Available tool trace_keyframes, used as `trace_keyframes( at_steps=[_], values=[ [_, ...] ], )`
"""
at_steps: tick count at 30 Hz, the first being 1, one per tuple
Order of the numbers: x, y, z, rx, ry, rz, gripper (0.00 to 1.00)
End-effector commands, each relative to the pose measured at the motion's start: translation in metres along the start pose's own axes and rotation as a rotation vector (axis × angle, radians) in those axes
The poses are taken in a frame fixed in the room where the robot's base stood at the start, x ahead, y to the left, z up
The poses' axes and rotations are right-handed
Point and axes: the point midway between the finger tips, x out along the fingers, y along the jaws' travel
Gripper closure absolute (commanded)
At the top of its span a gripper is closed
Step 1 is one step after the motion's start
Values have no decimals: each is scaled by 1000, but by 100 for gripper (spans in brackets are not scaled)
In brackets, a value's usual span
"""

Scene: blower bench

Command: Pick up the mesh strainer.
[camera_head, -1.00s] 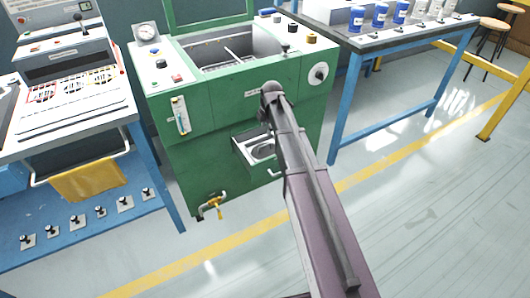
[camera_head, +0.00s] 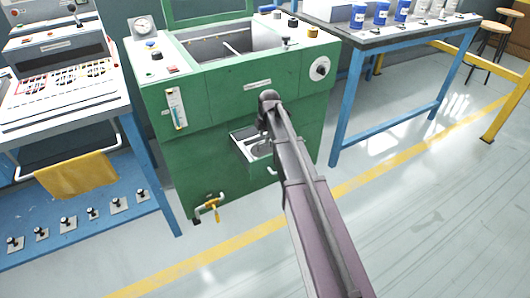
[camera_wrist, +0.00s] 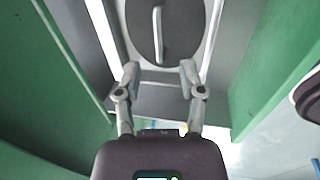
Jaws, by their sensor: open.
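The mesh strainer (camera_wrist: 165,30) appears as a dark oval disc with a pale upright bar across it, at the top of the wrist view. It sits in a grey tray that projects from the green machine; the tray (camera_head: 239,139) shows in the head view, with the strainer's rounded shape (camera_head: 262,149) partly hidden by my arm. My gripper (camera_wrist: 159,70) is open and empty, its two fingertips apart just below the disc and bar in the picture. I cannot tell the remaining distance in depth. In the head view the gripper is hidden behind my arm.
The green machine (camera_head: 215,100) has an open basin on top and a valve with a yellow handle (camera_head: 212,208) low down. Green walls flank my gripper closely in the wrist view. Blue-framed benches stand left and right.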

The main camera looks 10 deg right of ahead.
Motion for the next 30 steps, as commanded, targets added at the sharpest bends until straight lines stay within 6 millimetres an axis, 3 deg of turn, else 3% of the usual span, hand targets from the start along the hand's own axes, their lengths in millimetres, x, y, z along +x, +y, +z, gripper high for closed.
trace_keyframes(
  at_steps=[17,30],
  values=[
    [5,0,0,0,0,0,49],
    [37,2,2,0,0,0,49]
  ],
)
